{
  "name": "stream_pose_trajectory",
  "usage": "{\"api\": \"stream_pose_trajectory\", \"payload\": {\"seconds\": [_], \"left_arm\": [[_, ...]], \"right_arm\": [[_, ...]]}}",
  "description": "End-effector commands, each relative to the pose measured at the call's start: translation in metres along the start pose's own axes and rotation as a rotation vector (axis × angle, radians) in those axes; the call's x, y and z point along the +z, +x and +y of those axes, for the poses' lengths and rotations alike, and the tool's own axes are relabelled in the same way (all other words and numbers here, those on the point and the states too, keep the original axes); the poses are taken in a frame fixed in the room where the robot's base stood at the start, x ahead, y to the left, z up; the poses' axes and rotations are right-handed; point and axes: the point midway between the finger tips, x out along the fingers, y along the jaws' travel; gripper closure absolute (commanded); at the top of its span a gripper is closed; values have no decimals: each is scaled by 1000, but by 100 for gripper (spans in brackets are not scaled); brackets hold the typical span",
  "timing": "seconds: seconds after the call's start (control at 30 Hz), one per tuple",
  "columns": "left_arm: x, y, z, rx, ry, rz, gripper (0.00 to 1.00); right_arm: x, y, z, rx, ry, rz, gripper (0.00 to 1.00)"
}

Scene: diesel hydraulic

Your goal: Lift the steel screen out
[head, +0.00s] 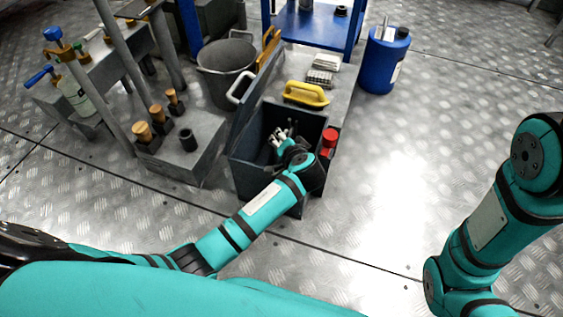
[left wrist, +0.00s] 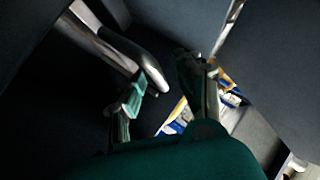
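My left gripper (head: 278,143) reaches down into an open dark grey box (head: 255,180) in the head view. In the left wrist view its two fingers (left wrist: 168,85) stand apart, with nothing seen held between them. A shiny curved metal piece (left wrist: 112,45) lies beside the left finger inside the dark walls. I cannot tell whether this piece is the steel screen, or whether the finger touches it. No steel screen can be made out for certain; my arm and the shade hide much of the box's inside. My right gripper is out of view; only its arm shows at the right.
The box's raised lid (head: 256,95) stands on its left side. A yellow-handled tool (head: 305,94) is behind, a red item (head: 329,138) at its right wall. A grey block with wooden-handled tools (head: 185,150), a bucket (head: 226,75) and a blue canister (head: 384,62) stand around. Floor at right is clear.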

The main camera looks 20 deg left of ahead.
Motion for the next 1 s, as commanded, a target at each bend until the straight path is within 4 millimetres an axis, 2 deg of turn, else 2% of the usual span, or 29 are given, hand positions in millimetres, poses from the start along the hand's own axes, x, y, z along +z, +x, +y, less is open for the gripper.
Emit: {"api": "stream_pose_trajectory", "payload": {"seconds": [0.03,0.23,0.83,1.0], "left_arm": [[0,0,0,0,0,0,74],[0,0,0,0,0,0,100],[-1,-1,-1,-1,0,2,100],[-6,-6,-7,-1,-1,2,100]], "right_arm": [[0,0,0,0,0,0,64],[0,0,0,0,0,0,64],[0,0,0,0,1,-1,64],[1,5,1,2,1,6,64]]}}
